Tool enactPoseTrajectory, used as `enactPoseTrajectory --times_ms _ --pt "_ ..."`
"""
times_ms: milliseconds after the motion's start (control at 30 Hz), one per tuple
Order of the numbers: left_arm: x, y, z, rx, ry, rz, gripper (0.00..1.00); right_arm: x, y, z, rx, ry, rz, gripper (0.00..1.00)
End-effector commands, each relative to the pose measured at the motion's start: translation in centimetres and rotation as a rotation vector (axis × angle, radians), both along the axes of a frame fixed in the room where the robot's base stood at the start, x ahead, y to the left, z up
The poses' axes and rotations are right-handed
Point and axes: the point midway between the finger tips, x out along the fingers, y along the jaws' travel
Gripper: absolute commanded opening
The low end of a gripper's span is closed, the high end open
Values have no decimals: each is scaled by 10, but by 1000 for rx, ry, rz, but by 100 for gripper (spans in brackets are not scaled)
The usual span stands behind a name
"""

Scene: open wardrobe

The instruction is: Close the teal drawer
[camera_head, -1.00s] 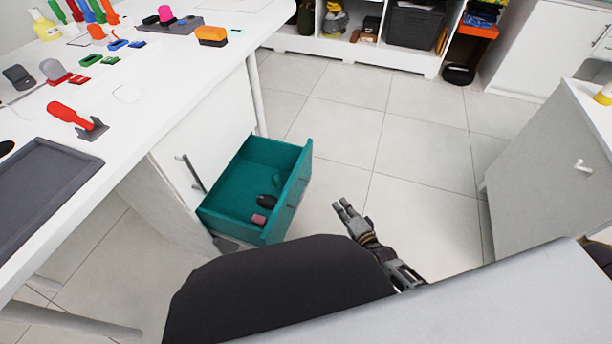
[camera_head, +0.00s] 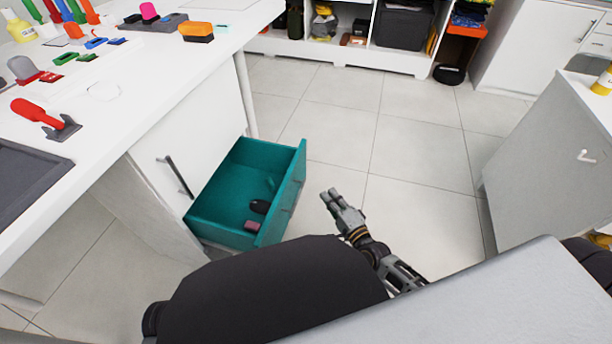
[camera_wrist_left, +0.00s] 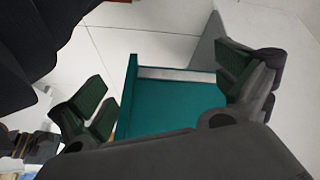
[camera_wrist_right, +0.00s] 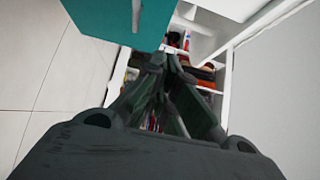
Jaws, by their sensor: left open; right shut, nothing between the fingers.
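The teal drawer (camera_head: 288,200) stands pulled out of the white desk cabinet in the head view. A dark rounded item (camera_head: 260,207) and a small pink-mauve item (camera_head: 252,226) lie inside it. My right gripper (camera_head: 334,197) is shut and empty, to the right of the drawer front and apart from it. In the right wrist view its fingertips (camera_wrist_right: 168,62) point ahead, with the teal drawer front (camera_wrist_right: 105,18) and its handle at upper left. My left gripper (camera_wrist_left: 168,90) is open and empty in the left wrist view, with the teal drawer (camera_wrist_left: 175,105) showing between its fingers. The head view does not show the left gripper clearly.
The white desk (camera_head: 150,80) with tools and trays stands at the left. A grey-white cabinet (camera_head: 545,165) stands at the right. White shelving (camera_head: 350,55) is at the back. The tiled floor (camera_head: 405,145) between them is clear.

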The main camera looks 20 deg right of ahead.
Motion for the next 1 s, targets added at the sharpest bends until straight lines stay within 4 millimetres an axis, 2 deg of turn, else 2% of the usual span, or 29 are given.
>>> enactPoseTrajectory --times_ms 367,633,1000 --pt "2 -2 -8 -12 -13 5 100 15 2 -1 -1 -1 -2 0" --pt "6 -5 -17 -35 -41 14 100 38 7 -1 1 -2 -1 0" --pt "-1 -9 -45 -65 -51 30 100 72 14 -1 0 -1 -1 0"
